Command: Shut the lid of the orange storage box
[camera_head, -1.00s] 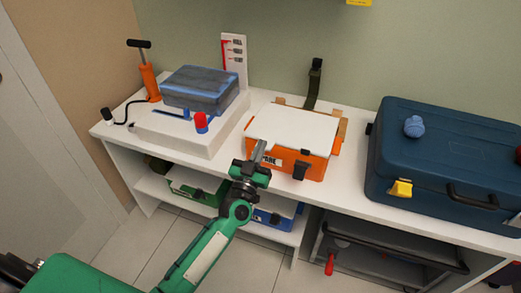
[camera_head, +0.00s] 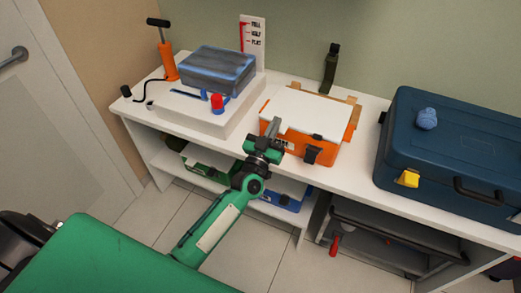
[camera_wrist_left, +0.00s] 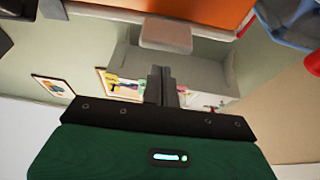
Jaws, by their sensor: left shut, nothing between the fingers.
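The orange storage box (camera_head: 322,153) stands on the white bench. Its white lid (camera_head: 306,111) lies over the top and looks flat; I cannot tell if it is fully closed. A black latch (camera_head: 312,154) is on the front. My left gripper (camera_head: 275,127) is shut and empty, with its fingers pointing up beside the box's front left corner. I cannot tell if they touch it. In the left wrist view the shut fingers (camera_wrist_left: 161,84) are near the centre, with an orange surface along the top edge. My right gripper is not in view.
A blue-grey case (camera_head: 217,70) on a white block stands left of the box, with an orange pump (camera_head: 168,62) beyond. A large dark blue case (camera_head: 460,150) stands right. A dark strap (camera_head: 331,68) rises behind the box. Boxes sit on the shelf below.

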